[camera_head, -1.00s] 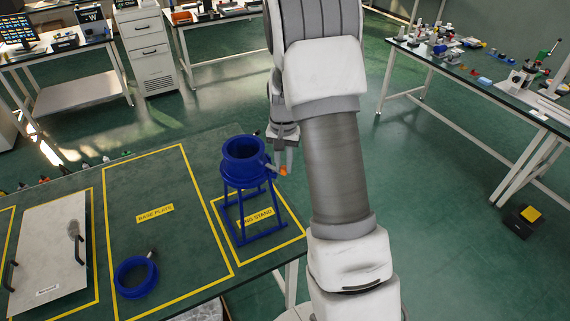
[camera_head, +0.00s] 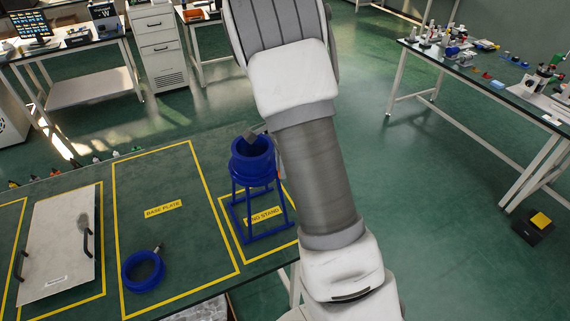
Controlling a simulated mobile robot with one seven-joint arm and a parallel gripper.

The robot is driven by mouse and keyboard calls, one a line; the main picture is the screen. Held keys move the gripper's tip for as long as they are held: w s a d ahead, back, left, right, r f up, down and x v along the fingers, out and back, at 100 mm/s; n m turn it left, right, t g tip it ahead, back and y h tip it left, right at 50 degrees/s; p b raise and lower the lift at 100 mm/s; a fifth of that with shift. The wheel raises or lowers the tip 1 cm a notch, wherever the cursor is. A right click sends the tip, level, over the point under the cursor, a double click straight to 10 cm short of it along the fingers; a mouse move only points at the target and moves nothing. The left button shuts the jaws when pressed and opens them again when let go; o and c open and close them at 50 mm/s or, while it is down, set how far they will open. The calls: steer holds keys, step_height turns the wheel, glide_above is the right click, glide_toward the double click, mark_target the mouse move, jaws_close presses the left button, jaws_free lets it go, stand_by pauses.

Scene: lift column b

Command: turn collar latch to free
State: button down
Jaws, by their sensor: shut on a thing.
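The blue collar (camera_head: 252,160) sits upright on top of the blue ring stand (camera_head: 262,212), at the table's right end. The collar latch shows as a lever with an orange tip (camera_head: 281,175) at the collar's right side, partly hidden by my arm. My gripper (camera_head: 278,158) shows only as a thin sliver at the arm's left edge, at the latch. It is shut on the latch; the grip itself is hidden. A grey block (camera_head: 251,136) shows over the collar's back rim; I cannot tell what it belongs to.
Another blue ring with a small handle (camera_head: 143,272) lies on the base plate area (camera_head: 165,209). A pale plate with dark handles (camera_head: 60,245) lies at left. A cluttered bench (camera_head: 500,85) stands at right.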

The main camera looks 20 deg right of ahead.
steer(key=shift+w+a+m+p, duration=0.2)
steer(key=shift+a+m+p, duration=0.1)
steer(key=shift+m, duration=0.6)
steer(key=shift+w+a+m+p, duration=0.15)
steer(key=shift+m+p, duration=0.1)
steer(key=shift+m, duration=0.65)
steer(key=c, duration=0.8)
jaws_free()
steer(key=shift+o, duration=0.2)
step_height(320, 180, up, 18)
steer(key=shift+f+b, duration=0.25)
steer(key=shift+b, duration=0.15)
